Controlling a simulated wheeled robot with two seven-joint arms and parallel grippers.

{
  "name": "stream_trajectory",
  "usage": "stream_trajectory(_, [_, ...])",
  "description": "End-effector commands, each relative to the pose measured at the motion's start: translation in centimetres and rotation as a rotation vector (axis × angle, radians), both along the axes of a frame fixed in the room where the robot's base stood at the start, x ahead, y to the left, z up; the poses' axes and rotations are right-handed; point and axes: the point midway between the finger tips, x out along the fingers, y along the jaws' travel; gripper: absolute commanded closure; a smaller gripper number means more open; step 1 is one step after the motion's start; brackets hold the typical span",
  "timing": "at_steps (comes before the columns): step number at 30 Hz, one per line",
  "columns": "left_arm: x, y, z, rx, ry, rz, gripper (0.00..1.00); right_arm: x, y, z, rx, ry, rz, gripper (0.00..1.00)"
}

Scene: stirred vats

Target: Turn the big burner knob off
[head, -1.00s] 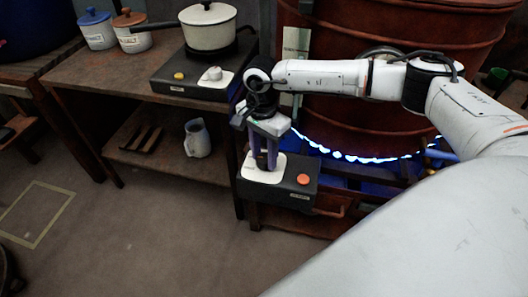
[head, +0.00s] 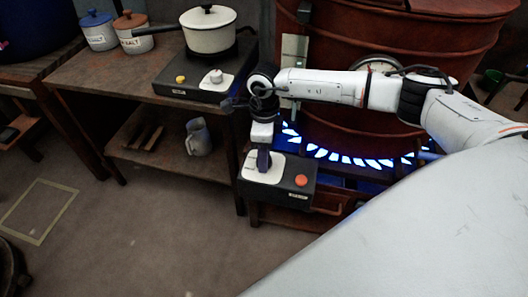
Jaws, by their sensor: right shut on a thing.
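The big burner's dark control box (head: 285,193) stands low in front of the big rust-red vat (head: 400,40). It has a white dial plate (head: 250,174) and a red button (head: 301,180). My right gripper (head: 263,165) points down onto the dial plate and is shut on the big burner knob. The gripper hides most or all of the knob, so its pointer cannot be read. Blue-white flames (head: 345,158) burn in a ring under the vat. My left gripper is not in view.
A wooden bench to the left holds a smaller burner box (head: 178,88) with a grey knob (head: 215,76), yellow button and white lidded pot (head: 209,38). Salt jars (head: 132,32) stand farther left. A grey jug (head: 198,138) is on the lower shelf. The floor at lower left is mostly clear.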

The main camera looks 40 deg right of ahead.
Motion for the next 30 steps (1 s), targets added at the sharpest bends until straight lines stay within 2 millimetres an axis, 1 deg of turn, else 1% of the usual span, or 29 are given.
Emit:
stream_trajectory(1, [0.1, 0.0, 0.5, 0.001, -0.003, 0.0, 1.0, 0.0, 0.0, 0.3, 0.0, 0.0, -0.047, 0.88])
stream_trajectory(6, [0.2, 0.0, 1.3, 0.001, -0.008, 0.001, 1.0, 0.0, 0.0, 0.3, 0.0, 0.0, -0.207, 0.88])
stream_trajectory(18, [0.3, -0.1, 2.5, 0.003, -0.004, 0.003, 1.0, 0.0, 0.0, 0.3, 0.0, -0.001, -0.547, 0.88])
stream_trajectory(24, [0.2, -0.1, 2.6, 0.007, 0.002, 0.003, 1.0, 0.0, 0.0, 0.2, 0.0, -0.001, -0.657, 0.88])
stream_trajectory(30, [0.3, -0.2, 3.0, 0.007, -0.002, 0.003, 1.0, 0.0, 0.0, 0.2, 0.0, 0.0, -0.722, 0.88])
